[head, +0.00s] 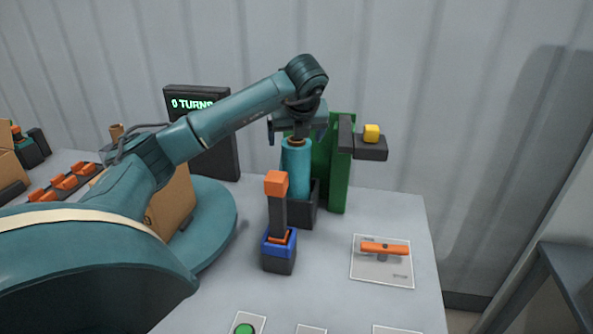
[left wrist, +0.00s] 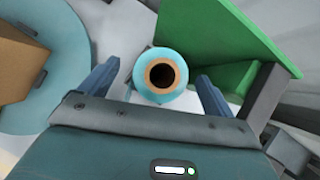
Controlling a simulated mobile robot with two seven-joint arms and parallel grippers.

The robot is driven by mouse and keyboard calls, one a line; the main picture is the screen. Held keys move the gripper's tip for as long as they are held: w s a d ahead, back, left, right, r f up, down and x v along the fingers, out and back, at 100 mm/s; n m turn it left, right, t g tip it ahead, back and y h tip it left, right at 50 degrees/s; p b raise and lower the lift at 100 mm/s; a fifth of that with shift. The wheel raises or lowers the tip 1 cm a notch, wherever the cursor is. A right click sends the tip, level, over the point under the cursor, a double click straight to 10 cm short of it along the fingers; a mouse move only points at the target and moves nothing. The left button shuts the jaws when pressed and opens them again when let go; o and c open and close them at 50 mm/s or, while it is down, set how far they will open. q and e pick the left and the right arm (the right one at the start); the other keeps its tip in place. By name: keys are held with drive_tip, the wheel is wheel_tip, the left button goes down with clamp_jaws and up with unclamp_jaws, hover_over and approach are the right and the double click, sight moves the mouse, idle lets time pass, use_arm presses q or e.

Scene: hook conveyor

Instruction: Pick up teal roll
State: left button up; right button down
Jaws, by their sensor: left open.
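The teal roll (head: 297,168) stands upright in a dark holder (head: 304,210) in front of a green panel (head: 338,165). In the left wrist view the roll (left wrist: 160,92) shows end-on, with a brown core and a dark hole. My left gripper (head: 298,134) is over the top of the roll, pointing down. In the wrist view its two blue-grey fingers (left wrist: 156,82) are apart, one on each side of the roll, with a gap on both sides. The gripper is open and holds nothing. My right gripper is not in view.
A dark post with an orange top (head: 276,184) on a blue base stands just in front of the roll. A cardboard box (head: 172,205) and a "0 TURNS" display (head: 194,104) are at left. An orange-handled plate (head: 384,249) lies front right.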

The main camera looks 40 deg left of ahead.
use_arm(q)
drive_tip(key=x, duration=0.2)
drive_tip(key=p+x, duration=0.1)
drive_tip(key=x, duration=0.1)
drive_tip(key=shift+d+f, duration=0.2)
drive_tip(key=shift+c, duration=0.3)
drive_tip(key=c, duration=1.8)
drive_tip(key=shift+r, duration=0.1)
clamp_jaws()
drive_tip(key=shift+r, duration=0.1)
